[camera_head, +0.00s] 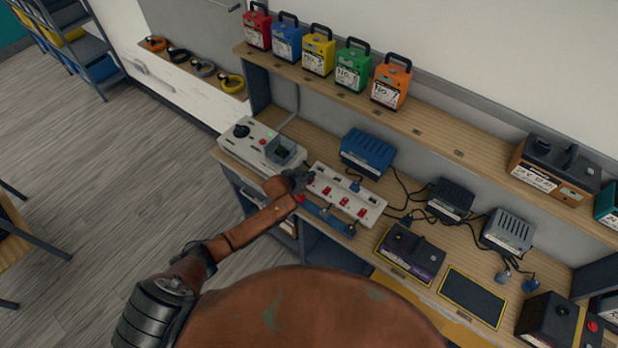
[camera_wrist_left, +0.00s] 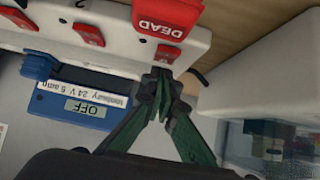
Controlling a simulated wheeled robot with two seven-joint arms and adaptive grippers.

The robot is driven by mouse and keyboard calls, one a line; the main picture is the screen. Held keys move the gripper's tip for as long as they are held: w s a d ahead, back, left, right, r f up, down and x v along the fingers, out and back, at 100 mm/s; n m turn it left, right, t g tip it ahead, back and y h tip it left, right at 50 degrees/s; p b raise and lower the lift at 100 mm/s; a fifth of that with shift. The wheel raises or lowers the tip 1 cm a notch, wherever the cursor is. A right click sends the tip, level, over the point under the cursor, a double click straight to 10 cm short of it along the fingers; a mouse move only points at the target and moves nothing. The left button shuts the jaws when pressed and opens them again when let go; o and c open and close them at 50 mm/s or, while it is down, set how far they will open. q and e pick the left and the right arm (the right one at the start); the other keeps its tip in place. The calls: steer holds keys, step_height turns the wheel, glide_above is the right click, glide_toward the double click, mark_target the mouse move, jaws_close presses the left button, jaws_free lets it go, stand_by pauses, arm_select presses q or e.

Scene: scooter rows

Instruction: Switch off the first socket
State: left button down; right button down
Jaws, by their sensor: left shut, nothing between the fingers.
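A white power strip (camera_head: 370,205) with several red switches lies on the bench, and a blue plug (camera_head: 354,186) sits at its back edge. In the left wrist view the strip (camera_wrist_left: 120,45) fills the top, with a red switch (camera_wrist_left: 89,34) and a red part marked DEAD (camera_wrist_left: 166,20). My left gripper (camera_head: 300,178) is at the strip's left end. In the wrist view its fingertips (camera_wrist_left: 160,85) are together and empty, just by the strip's edge below the DEAD part; contact cannot be told. The gripper hides part of that end. My right gripper is not in view.
A grey control box (camera_head: 250,140) stands left of the strip. A blue unit reading OFF (camera_wrist_left: 85,105) is close beside the strip's front. Chargers (camera_head: 450,198) and cables crowd the right. Coloured battery packs (camera_head: 318,52) stand on the shelf above.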

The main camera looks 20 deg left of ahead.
arm_select(q)
steer(key=shift+r, duration=0.1)
stand_by(0.3)
step_height(320, 180, up, 5)
steer(key=p, duration=0.4)
steer(key=shift+w, duration=0.15)
steer(key=r+v, duration=0.1)
steer(key=v, duration=0.7)
steer(key=shift+r, duration=0.25)
steer(key=shift+d, duration=0.15)
